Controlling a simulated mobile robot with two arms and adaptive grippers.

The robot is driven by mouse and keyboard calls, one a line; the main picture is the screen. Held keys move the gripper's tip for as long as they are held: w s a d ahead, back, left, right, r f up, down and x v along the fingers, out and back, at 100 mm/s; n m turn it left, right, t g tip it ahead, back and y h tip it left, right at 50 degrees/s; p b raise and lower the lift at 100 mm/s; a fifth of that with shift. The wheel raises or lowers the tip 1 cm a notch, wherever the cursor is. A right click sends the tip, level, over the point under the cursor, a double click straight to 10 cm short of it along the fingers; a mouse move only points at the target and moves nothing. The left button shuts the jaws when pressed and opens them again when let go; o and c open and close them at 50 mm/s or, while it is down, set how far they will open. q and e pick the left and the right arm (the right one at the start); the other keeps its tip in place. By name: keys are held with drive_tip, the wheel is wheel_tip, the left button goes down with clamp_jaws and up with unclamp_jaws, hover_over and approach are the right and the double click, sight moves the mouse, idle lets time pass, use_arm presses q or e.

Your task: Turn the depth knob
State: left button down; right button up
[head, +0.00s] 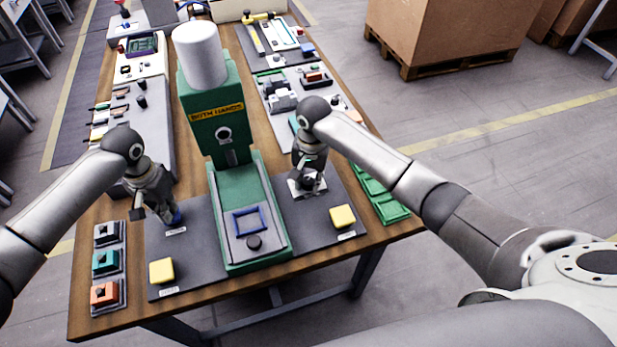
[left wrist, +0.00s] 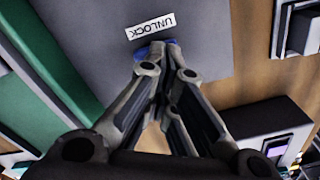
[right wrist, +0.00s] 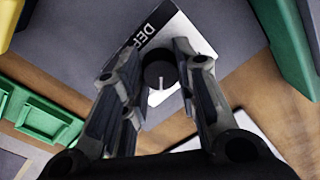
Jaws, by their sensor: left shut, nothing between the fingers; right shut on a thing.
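The depth knob (right wrist: 159,74) is a dark round knob with a white pointer line, on a pale plate (right wrist: 190,40) with a partly covered label starting "DEP". My right gripper (right wrist: 158,60) is shut on it, one finger on each side. In the head view my right gripper (head: 312,190) points down at the plate right of the green press (head: 240,190) and hides most of the knob. My left gripper (head: 170,216) is shut and empty, with its tips over a blue part (left wrist: 142,53) beside the "UNLOCK" label (left wrist: 150,33). The tips partly hide the blue part; contact is unclear.
Yellow buttons stand at front left (head: 162,271) and front right (head: 342,216) of the grey base. The press column stands between my arms. Small coloured boxes (head: 104,262) line the left edge; green trays (head: 380,195) line the right. More parts lie farther back.

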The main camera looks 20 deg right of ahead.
sight(309, 178)
use_arm(q)
drive_tip(key=shift+f, duration=0.1)
use_arm(e)
drive_tip(key=shift+n, duration=0.3)
drive_tip(key=n, duration=0.3)
drive_tip(key=shift+n, duration=0.4)
drive_tip(key=n, duration=0.4)
drive_tip(key=shift+w+n+g, duration=0.1)
drive_tip(key=shift+n+g, duration=0.2)
drive_tip(key=n, duration=0.8)
drive_tip(key=shift+n, duration=0.3)
drive_tip(key=o, duration=1.1)
drive_tip(key=shift+c, duration=0.2)
wheel_tip(309, 178, up, 12)
drive_tip(key=shift+w+d, duration=0.15)
drive_tip(key=shift+w, duration=0.1)
